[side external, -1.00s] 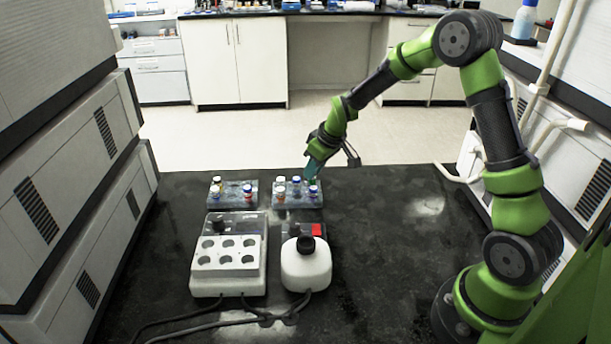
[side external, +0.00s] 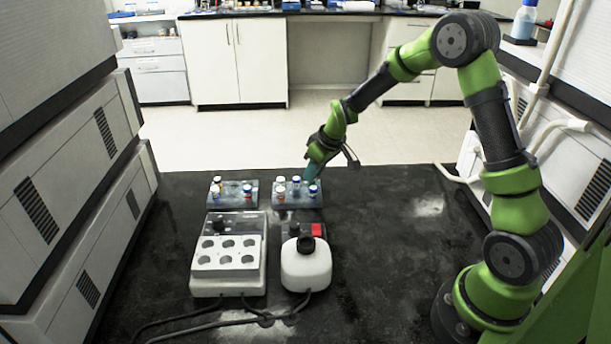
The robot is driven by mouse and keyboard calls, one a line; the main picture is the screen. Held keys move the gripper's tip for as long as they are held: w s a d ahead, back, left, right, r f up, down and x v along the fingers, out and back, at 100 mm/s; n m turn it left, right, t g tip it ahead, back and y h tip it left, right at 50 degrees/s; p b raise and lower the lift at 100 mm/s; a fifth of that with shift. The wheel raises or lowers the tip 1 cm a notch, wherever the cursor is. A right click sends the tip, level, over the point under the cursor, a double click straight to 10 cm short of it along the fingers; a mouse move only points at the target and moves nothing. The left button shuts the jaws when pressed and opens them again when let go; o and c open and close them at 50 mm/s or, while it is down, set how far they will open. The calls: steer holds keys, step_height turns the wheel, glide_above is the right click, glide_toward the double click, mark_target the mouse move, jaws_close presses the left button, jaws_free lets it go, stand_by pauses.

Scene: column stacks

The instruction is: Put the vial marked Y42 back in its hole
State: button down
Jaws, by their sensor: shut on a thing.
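The right vial rack (side external: 290,204) stands at the back of the black table and holds several small vials with coloured caps or bands. My gripper (side external: 309,178) is over the back right part of this rack, its teal fingers pointing down. It is shut on a vial, but the fingers and the small scale hide that vial. One vial (side external: 313,191) with a blue band shows just below the fingertips; I cannot tell whether it is the held one. The markings are too small to read, so Y42 cannot be picked out.
A left rack (side external: 232,204) with several vials stands beside it. In front are a white block with round wells (side external: 228,285) and a white bottle-like device (side external: 306,270) with a black cap. Cables run along the front. The table's right side is clear.

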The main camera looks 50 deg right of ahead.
steer(key=shift+f, duration=0.25)
steer(key=shift+f, duration=0.35)
steer(key=c, duration=0.6)
jaws_free()
steer(key=shift+r, duration=0.1)
steer(key=shift+r, duration=2.9)
